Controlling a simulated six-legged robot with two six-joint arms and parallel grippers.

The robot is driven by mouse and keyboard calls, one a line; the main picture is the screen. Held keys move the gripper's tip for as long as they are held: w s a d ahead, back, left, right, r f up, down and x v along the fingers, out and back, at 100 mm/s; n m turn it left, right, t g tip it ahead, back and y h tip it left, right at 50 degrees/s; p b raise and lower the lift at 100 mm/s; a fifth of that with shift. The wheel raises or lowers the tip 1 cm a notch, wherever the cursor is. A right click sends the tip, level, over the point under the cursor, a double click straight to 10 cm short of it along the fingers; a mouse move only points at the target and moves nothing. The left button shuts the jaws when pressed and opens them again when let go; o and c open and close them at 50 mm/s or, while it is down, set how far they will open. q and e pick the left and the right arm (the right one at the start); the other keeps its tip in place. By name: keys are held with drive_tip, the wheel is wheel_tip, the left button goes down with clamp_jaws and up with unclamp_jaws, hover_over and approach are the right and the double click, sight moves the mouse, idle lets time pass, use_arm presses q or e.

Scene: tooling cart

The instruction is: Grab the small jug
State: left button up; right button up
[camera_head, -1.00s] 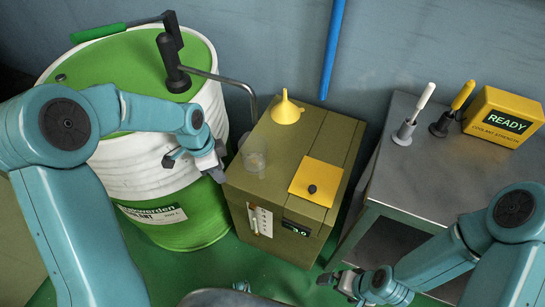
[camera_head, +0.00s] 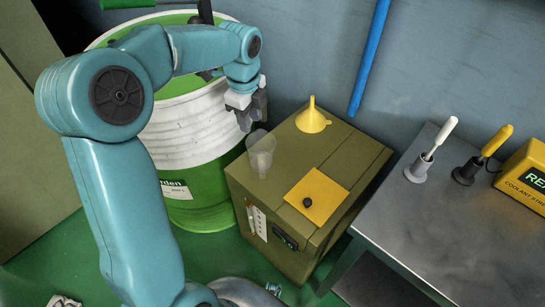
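The small jug (camera_head: 262,152) is a clear, see-through cup. It stands upright on the left part of the olive box's top (camera_head: 285,150). My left gripper (camera_head: 252,110) hangs just above and behind the jug in the picture, with its dark fingers pointing down. Its two fingers look apart with nothing between them, and it does not appear to touch the jug. My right gripper is out of the picture.
A yellow funnel (camera_head: 313,120) and a yellow plate with a black knob (camera_head: 317,195) are on the box. A white and green drum (camera_head: 190,140) stands at left.

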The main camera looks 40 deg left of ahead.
use_arm(q)
drive_tip(key=b, duration=0.2)
hover_over(254, 155)
wheel_tip(254, 155, down, 10)
wheel_tip(254, 155, down, 6)
drive_tip(key=shift+w+a+f+b, duration=0.1)
drive_tip(key=shift+w+a+b, duration=0.05)
drive_tip(key=shift+b, duration=0.2)
clamp_jaws()
